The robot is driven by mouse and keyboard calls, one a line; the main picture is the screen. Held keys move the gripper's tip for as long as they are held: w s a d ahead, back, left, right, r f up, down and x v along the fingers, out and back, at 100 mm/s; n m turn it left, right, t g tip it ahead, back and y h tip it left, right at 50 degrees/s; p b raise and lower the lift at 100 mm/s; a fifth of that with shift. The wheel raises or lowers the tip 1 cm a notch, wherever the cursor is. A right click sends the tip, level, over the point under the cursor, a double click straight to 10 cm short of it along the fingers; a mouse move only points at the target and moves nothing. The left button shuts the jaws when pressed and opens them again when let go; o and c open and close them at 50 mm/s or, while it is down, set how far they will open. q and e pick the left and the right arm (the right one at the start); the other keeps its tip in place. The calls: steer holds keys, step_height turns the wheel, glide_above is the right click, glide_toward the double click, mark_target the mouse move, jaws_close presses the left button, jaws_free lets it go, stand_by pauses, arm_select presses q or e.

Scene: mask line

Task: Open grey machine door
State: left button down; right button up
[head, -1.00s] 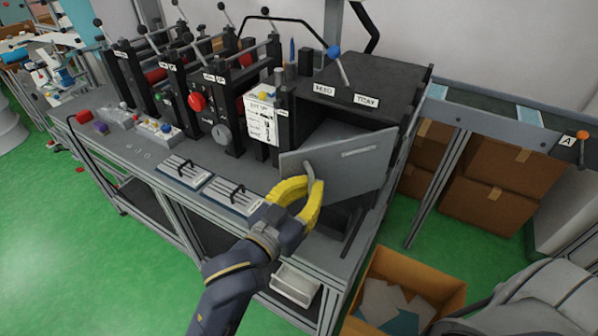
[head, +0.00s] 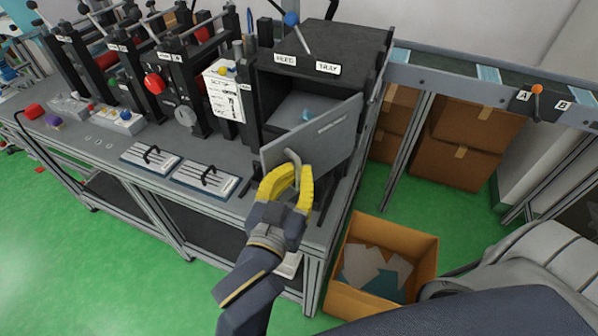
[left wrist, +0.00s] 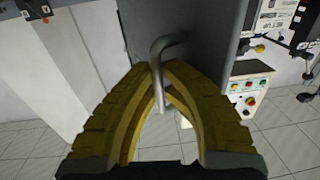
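The grey machine door (head: 330,138) stands ajar on the front of the black cabinet labelled FEED TRAY (head: 335,48), and part of the inside shows above it. A bent grey handle (head: 294,157) sticks out of the door's left part. My left gripper (head: 288,172), with yellow fingers, is at this handle. In the left wrist view the fingertips (left wrist: 166,84) come together around the handle (left wrist: 159,62), with the grey door (left wrist: 205,40) behind. My right gripper is not in view.
An open cardboard box (head: 335,285) with sheets inside stands on the floor below right. Two flat panels with black handles (head: 205,178) lie on the bench left of the door. A rail (head: 450,85) runs right from the cabinet. Green floor is free beside the box.

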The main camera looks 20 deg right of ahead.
arm_select(q)
steer(key=shift+a+f, duration=0.1)
steer(key=shift+f, duration=0.05)
steer(key=c, duration=1.6)
jaws_free()
steer(key=shift+a, duration=0.1)
steer(key=shift+o, duration=0.5)
